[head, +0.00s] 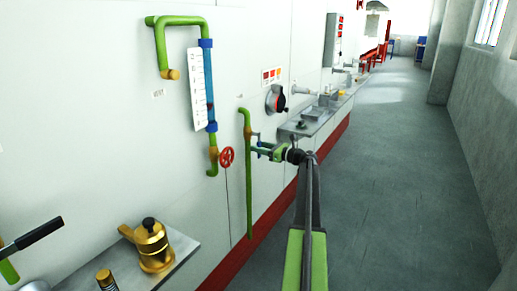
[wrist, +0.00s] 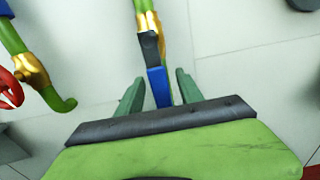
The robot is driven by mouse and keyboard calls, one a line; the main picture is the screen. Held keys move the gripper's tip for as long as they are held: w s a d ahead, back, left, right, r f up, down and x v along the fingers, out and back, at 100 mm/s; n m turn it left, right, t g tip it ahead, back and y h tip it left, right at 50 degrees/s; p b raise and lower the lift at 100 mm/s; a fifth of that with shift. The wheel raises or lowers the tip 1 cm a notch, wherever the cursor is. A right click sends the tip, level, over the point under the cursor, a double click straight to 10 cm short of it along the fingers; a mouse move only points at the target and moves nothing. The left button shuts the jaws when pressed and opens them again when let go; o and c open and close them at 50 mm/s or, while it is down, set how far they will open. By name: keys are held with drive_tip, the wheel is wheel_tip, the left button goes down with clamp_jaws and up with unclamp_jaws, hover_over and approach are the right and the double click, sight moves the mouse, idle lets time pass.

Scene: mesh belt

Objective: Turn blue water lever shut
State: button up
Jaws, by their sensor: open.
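The blue water lever (wrist: 158,88) shows in the wrist view, with a dark upper part by a brass valve body (wrist: 147,20) on a green pipe. My gripper (wrist: 160,76) is open. Its two green fingers stand on either side of the blue handle, with a visible gap on each side. In the head view my gripper (head: 266,152) is at the vertical green pipe (head: 249,195) on the wall. There, only a small bit of blue shows between the fingers, and the rest of the lever is mostly hidden.
A red handwheel (head: 227,157) sits on the wall left of my gripper, below a blue gauge tube (head: 209,95). A grey bench (head: 310,122) with fittings runs along the wall behind. A brass pot (head: 152,246) stands at lower left. The floor at right is clear.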

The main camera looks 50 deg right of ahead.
clamp_jaws()
idle(1.3)
drive_tip(key=shift+a, duration=0.2)
